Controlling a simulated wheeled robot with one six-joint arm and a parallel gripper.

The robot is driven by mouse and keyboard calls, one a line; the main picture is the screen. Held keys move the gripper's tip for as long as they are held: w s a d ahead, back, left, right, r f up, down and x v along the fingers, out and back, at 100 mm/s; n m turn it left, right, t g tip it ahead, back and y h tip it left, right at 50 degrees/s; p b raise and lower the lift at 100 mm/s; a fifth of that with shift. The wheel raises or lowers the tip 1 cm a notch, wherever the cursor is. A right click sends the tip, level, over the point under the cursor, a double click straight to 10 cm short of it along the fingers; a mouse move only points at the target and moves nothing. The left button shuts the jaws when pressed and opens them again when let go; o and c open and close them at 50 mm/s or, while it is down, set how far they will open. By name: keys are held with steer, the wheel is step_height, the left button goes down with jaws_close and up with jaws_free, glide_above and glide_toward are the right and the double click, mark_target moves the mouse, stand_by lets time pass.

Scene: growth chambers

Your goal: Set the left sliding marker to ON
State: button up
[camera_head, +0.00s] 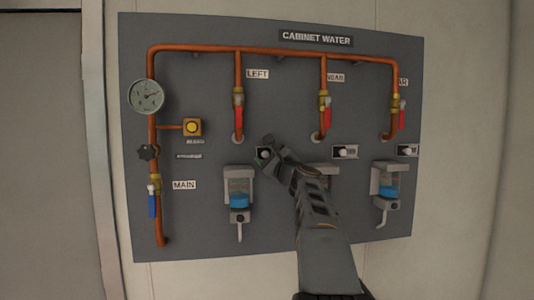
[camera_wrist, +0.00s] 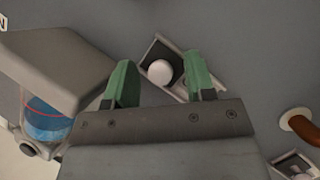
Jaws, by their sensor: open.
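The left sliding marker is a round white knob (camera_wrist: 159,72) on a small plate with a dark slot. In the head view the knob (camera_head: 265,153) shows below the LEFT pipe branch, with my gripper partly over its plate. In the wrist view my gripper (camera_wrist: 161,78) has its two green fingers apart, one on each side of the knob. The knob looks free between them; I cannot tell how deep the fingers reach. In the head view my gripper (camera_head: 271,149) is small and dark. The ON lettering at this marker is not readable.
A dispenser with blue liquid (camera_head: 239,195) hangs below the marker; its housing (camera_wrist: 55,65) is close to a finger in the wrist view. A red-handled valve (camera_head: 239,110) is above. Similar sliders (camera_head: 345,152) and (camera_head: 407,150) sit to the right. A gauge (camera_head: 146,96) is at far left.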

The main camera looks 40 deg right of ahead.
steer(key=shift+c, duration=0.5)
jaws_close()
